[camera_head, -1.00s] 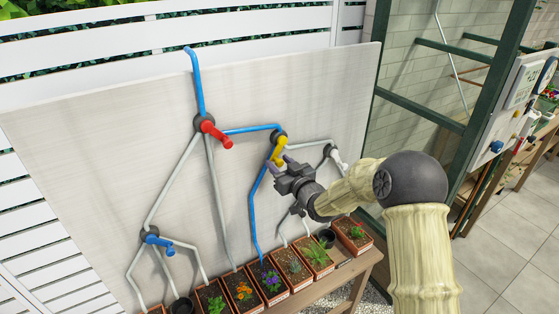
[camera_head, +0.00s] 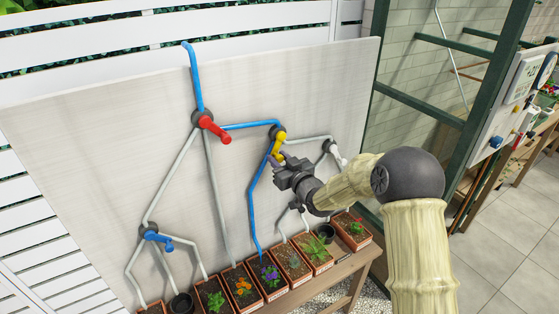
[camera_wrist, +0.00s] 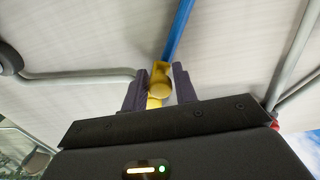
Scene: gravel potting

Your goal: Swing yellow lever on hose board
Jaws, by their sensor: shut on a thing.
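The yellow lever (camera_head: 279,145) sits on a dark round hub on the upright pale hose board (camera_head: 120,110) and points downward. My gripper (camera_head: 281,165) is at its lower end, reaching in from the right. In the wrist view the yellow lever (camera_wrist: 160,88) lies between the two dark fingers of my gripper (camera_wrist: 159,80), and they are shut on it. A blue hose runs into its hub from the left, and another blue hose (camera_head: 250,195) runs down from it to a pot with purple flowers.
A red lever (camera_head: 216,129) is at upper left, a blue lever (camera_head: 158,239) at lower left and a white lever (camera_head: 337,154) to the right. Several potted plants stand on a wooden bench (camera_head: 330,280) below. A green frame (camera_head: 480,110) stands at right.

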